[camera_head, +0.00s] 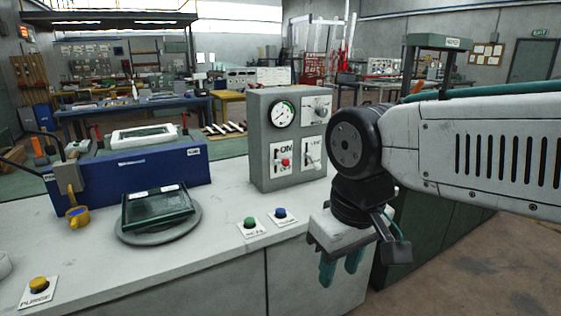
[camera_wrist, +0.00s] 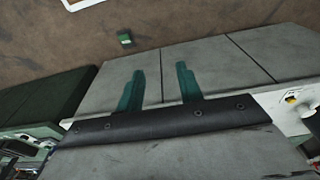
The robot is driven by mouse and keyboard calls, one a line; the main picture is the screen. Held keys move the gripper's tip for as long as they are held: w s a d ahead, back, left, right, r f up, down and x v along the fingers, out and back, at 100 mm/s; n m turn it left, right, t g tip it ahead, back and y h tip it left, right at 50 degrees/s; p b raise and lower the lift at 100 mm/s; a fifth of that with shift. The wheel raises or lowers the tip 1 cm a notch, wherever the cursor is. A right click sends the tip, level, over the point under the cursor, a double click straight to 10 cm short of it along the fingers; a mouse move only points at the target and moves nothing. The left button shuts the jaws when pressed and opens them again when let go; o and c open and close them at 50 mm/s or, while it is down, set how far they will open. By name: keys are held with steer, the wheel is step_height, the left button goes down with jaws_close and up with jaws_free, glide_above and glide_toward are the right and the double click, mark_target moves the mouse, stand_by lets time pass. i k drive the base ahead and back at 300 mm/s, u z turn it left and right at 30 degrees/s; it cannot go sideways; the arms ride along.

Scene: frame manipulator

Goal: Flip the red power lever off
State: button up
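The red power lever (camera_head: 285,162) has a small red knob. It sits on a white plate low on the left of the front face of the grey control box (camera_head: 259,150). Its exact tilt is too small to tell. My gripper (camera_head: 341,272) hangs in front of and to the right of the box, lower than the lever and apart from it. Its two teal fingers point down. The wrist view shows the fingers (camera_wrist: 160,70) spread apart with nothing between them. The lever is not seen in the wrist view.
A second lever plate (camera_head: 312,151) is right of the red lever, below a knob (camera_head: 320,108). A round gauge (camera_head: 281,114) is above. A green button (camera_head: 250,223) and a blue button (camera_head: 281,213) lie on the white counter (camera_head: 215,265). A dark device (camera_head: 158,207) stands left.

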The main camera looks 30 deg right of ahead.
mark_target(285, 162)
steer(key=z, duration=0.1)
steer(key=i, duration=0.95)
steer(key=u, duration=0.05)
